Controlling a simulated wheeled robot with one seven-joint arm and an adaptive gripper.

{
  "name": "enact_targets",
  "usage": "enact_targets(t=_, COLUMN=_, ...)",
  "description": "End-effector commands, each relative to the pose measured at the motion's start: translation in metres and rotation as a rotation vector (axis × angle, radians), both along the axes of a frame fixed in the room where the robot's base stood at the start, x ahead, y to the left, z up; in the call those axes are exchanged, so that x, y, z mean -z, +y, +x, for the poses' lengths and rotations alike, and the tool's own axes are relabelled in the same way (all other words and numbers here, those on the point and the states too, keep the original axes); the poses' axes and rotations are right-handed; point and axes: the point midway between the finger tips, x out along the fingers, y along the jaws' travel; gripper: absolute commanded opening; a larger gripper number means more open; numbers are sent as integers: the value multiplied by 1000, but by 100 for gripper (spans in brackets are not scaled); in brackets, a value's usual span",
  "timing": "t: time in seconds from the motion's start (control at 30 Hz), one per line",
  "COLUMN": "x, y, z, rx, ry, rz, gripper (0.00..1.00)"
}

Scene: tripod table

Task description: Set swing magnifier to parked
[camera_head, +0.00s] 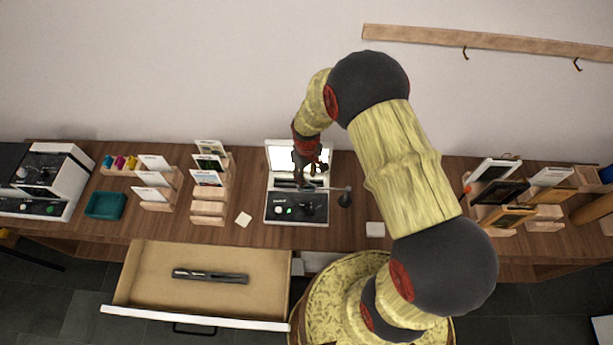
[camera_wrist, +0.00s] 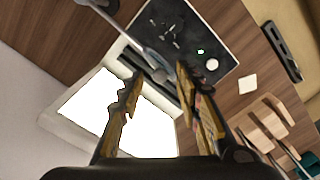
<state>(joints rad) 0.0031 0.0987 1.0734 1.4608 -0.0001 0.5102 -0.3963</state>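The swing magnifier (camera_head: 333,188) is a thin grey arm on a dark round post at the right of a black-topped device (camera_head: 297,217). Its arm points left across the device, near the lower edge of the lit white panel. In the wrist view, the magnifier arm (camera_wrist: 134,40) runs from the upper left, and its end lies near the gap between my fingertips. My gripper (camera_head: 311,174) is over the device; in the wrist view my gripper (camera_wrist: 159,72) has its fingers apart. I cannot tell whether a finger touches the magnifier.
An open drawer (camera_head: 145,275) with a dark slim object (camera_head: 210,276) juts out at the front left. Wooden card holders (camera_head: 208,208) stand left of the device, and more framed items (camera_head: 508,215) stand at the right. A white square (camera_head: 375,229) lies right of the device.

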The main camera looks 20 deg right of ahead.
Motion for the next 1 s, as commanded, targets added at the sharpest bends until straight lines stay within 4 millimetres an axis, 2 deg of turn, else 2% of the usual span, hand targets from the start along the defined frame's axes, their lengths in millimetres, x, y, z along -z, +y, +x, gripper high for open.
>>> enact_targets(t=0.13, x=7, y=0, z=1, rx=0, ry=-3, rz=0, gripper=34)
enact_targets(t=0.4, x=8, y=0, z=1, rx=0, ry=-2, rz=0, gripper=33)
enact_targets(t=1.0, x=8, y=0, z=1, rx=0, ry=-2, rz=0, gripper=0)
